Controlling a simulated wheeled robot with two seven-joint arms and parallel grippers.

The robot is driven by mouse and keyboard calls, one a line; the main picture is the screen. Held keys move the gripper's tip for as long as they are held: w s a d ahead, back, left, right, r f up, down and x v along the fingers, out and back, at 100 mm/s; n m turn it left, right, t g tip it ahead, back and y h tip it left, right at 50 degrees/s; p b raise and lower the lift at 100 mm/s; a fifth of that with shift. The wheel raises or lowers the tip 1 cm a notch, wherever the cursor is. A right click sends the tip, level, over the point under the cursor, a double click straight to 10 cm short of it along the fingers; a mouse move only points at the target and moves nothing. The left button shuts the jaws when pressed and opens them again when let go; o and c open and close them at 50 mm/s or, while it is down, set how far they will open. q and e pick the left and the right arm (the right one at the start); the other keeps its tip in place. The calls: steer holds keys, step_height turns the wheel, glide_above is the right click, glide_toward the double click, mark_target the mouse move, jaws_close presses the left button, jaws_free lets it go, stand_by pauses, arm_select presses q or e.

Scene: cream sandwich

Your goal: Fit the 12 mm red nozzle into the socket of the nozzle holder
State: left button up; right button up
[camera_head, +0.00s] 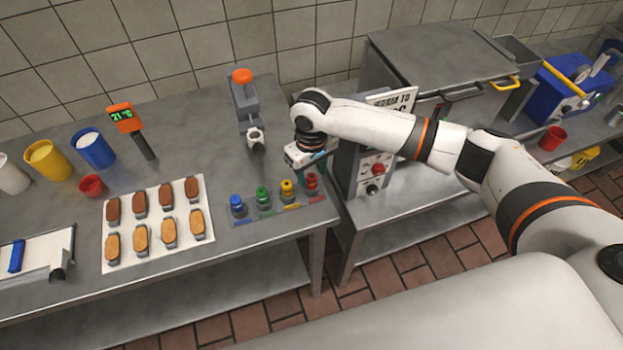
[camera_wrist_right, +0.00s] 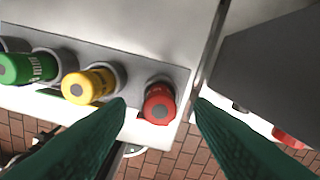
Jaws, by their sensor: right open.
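The red nozzle (camera_head: 312,182) stands at the right end of a rack of coloured nozzles. In the right wrist view the red nozzle (camera_wrist_right: 159,104) sits between the two green fingers of my right gripper (camera_wrist_right: 158,110), with gaps on both sides. The right gripper (camera_head: 316,168) is open and empty, just above the red nozzle in the head view. What looks like the nozzle holder (camera_head: 243,105) is a grey upright device with an orange knob; its ring-shaped socket (camera_head: 256,137) faces forward. My left gripper is not in view.
The rack (camera_head: 272,216) also holds yellow (camera_wrist_right: 90,86), green (camera_wrist_right: 28,68) and blue (camera_head: 237,205) nozzles. A white tray (camera_head: 151,228) of biscuits lies to its left. The table edge is close to the red nozzle, and a steel machine (camera_head: 440,60) stands right of it.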

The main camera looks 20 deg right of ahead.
steer(key=shift+f, duration=1.15)
jaws_close()
